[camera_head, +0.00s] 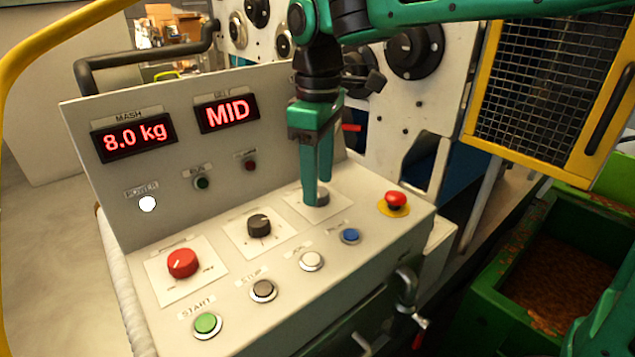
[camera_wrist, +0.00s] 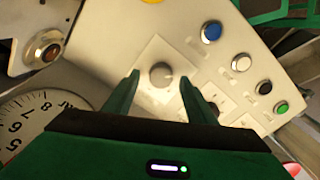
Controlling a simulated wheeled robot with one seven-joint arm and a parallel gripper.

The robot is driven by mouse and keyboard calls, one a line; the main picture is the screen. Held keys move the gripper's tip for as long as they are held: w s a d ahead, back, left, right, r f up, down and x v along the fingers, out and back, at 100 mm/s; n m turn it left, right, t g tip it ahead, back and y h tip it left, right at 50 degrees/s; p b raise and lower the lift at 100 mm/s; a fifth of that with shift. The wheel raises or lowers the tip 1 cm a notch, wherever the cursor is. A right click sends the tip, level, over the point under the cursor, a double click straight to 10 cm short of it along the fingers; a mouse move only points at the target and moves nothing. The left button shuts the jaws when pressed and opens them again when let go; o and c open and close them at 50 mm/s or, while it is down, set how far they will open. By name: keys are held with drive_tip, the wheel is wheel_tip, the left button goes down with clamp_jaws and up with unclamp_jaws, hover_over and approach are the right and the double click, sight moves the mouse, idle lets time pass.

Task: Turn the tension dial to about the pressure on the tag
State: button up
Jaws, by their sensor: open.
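A grey dial (camera_head: 322,197) sits on a white plate at the upper right of the sloping panel, partly hidden by my gripper (camera_head: 317,192). In the wrist view the same dial (camera_wrist: 161,74) shows between the two fingers of my open gripper (camera_wrist: 159,80), with a gap on each side. A black dial (camera_head: 259,224) and a red dial (camera_head: 183,263) sit further left on the panel. The dial labels are too small to read, so I cannot tell by name which is the tension dial. I see no readable pressure tag.
Start (camera_head: 207,323), stop (camera_head: 263,289), white (camera_head: 311,260) and blue (camera_head: 350,235) buttons line the front. A red emergency stop (camera_head: 396,200) is right of my gripper. Displays read 8.0 kg (camera_head: 134,137) and MID (camera_head: 227,112). A numbered scale face (camera_wrist: 32,122) shows in the wrist view.

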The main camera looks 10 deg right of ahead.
drive_tip(key=shift+f, duration=0.7)
drive_tip(key=c, duration=1)
drive_tip(key=shift+m, duration=1.1)
drive_tip(key=shift+c, duration=0.2)
drive_tip(key=shift+r, duration=0.1)
drive_tip(key=o, duration=1)
drive_tip(key=shift+o, duration=0.2)
